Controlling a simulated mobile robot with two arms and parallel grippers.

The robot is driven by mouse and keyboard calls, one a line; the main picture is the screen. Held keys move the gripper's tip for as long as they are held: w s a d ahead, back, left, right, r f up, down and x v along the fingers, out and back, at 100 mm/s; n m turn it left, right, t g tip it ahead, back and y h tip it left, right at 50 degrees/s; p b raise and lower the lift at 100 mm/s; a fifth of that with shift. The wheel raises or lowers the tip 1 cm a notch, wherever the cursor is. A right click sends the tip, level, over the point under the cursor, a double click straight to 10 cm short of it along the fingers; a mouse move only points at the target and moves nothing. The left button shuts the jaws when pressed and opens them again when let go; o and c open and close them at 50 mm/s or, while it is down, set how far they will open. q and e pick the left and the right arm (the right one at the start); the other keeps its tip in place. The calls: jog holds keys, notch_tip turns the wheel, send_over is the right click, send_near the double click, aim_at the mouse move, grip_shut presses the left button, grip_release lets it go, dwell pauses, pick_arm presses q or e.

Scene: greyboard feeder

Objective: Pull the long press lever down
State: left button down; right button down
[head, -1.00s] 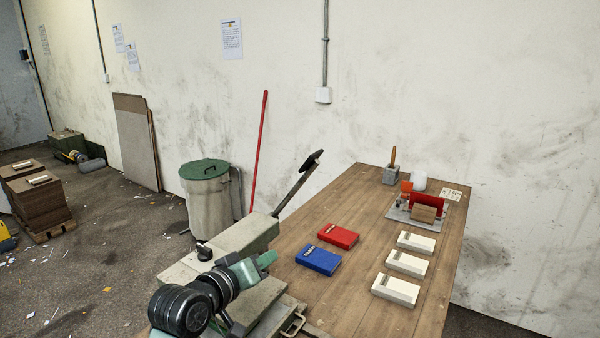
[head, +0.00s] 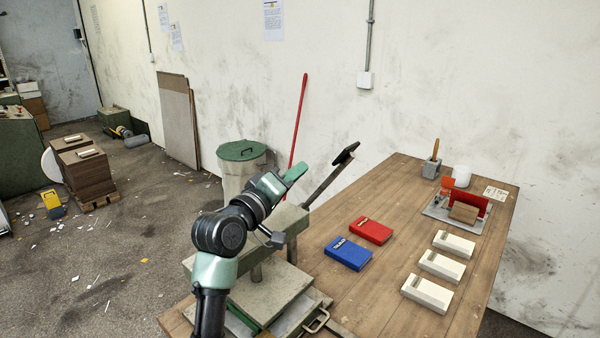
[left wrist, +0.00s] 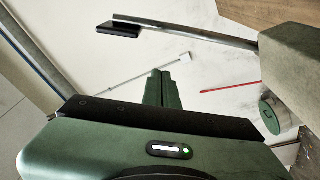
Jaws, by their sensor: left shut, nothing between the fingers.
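The long press lever (head: 329,176) is a grey bar with a black grip (head: 346,153) at its upper end. It slants up to the right from the grey-green press (head: 265,285) on the table's near left part. In the left wrist view the lever (left wrist: 200,37) crosses the top, with its black grip (left wrist: 119,30) at the upper left. My left gripper (head: 297,170) is shut and empty, pointing up and right. It is left of the lever's grip and apart from it. Its closed fingers (left wrist: 163,80) also show in the left wrist view. My right gripper is out of view.
The wooden table (head: 390,215) carries a red box (head: 371,231), a blue box (head: 348,253), several white boxes (head: 441,265) and a grey tray (head: 436,212). A lidded bin (head: 243,165) and a red pole (head: 299,120) stand behind the press.

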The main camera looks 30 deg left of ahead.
aim_at(331, 175)
pick_arm(q)
jog(key=w+p, duration=0.3)
jog(key=w, duration=0.5)
jog(key=d, duration=0.1)
jog(key=s+d+f, duration=0.1)
jog(key=s+d, duration=0.1)
jog(key=shift+d+f+p, duration=0.2)
jog(key=shift+f+p, duration=0.15)
jog(key=shift+p, duration=0.05)
jog(key=shift+w, duration=0.1)
jog(key=shift+f, duration=0.1)
jog(key=shift+s+d+f+m+b, duration=0.2)
jog(key=shift+d+f+m+b, duration=0.35)
jog(key=shift+d+m, duration=0.1)
jog(key=d+f+m+h+b, duration=0.1)
jog(key=d+f+m+b, duration=0.1)
jog(key=f+m, duration=0.3)
jog(key=d+f+m+h+b, duration=0.1)
jog(key=d+f+m+b, duration=0.2)
jog(key=f+m+b, duration=0.1)
jog(key=s+d+f+m+h+b, duration=0.1)
jog(key=d+f+m+b, duration=0.1)
jog(key=f+m+b, duration=0.2)
notch_tip(331, 175, down, 4)
jog(key=shift+d+f+m, duration=0.15)
jog(key=shift+m, duration=0.9)
